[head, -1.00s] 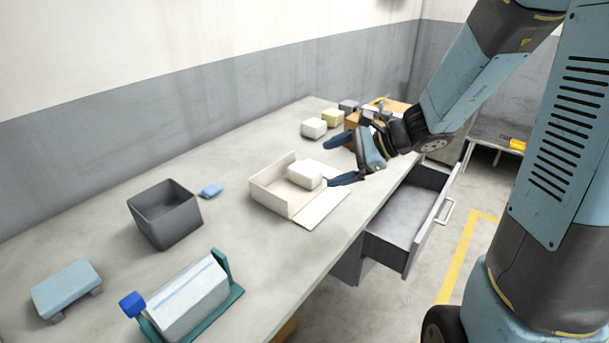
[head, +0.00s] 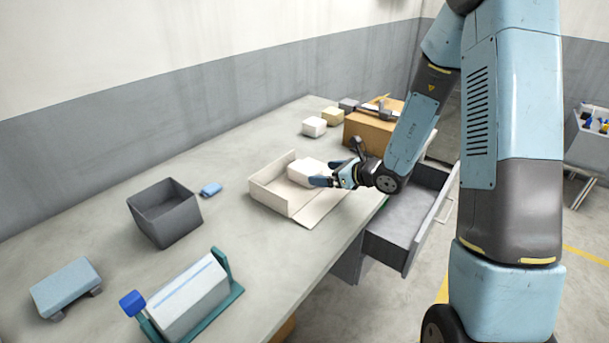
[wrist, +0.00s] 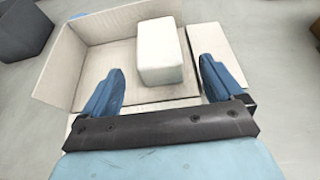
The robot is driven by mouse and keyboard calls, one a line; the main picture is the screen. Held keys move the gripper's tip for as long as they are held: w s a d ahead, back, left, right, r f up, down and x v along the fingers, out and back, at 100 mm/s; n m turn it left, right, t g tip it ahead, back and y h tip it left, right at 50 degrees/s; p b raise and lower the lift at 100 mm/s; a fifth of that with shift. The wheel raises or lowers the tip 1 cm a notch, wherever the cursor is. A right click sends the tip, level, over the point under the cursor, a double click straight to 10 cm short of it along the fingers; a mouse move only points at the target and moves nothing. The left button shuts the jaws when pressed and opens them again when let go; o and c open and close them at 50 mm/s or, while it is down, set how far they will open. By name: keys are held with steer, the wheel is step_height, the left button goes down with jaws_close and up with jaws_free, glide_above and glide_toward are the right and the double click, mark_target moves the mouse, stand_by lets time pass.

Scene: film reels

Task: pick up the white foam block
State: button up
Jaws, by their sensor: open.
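A white foam block (head: 304,172) sits in an open, shallow cream cardboard box (head: 268,196) on the bench. My gripper (head: 325,174) is open and empty, at the right side of the block in the head view. Whether a finger touches the block cannot be told. Another white block (head: 314,127) stands farther back on the bench.
A grey bin (head: 165,222) and a small blue block (head: 211,189) are left of the box. A brown carton (head: 368,133) and a yellowish block (head: 332,116) stand at the back. An open drawer (head: 400,225) juts out below the bench on the right.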

mark_target(305, 172)
steer(key=x, duration=0.9)
steer(key=c, duration=1)
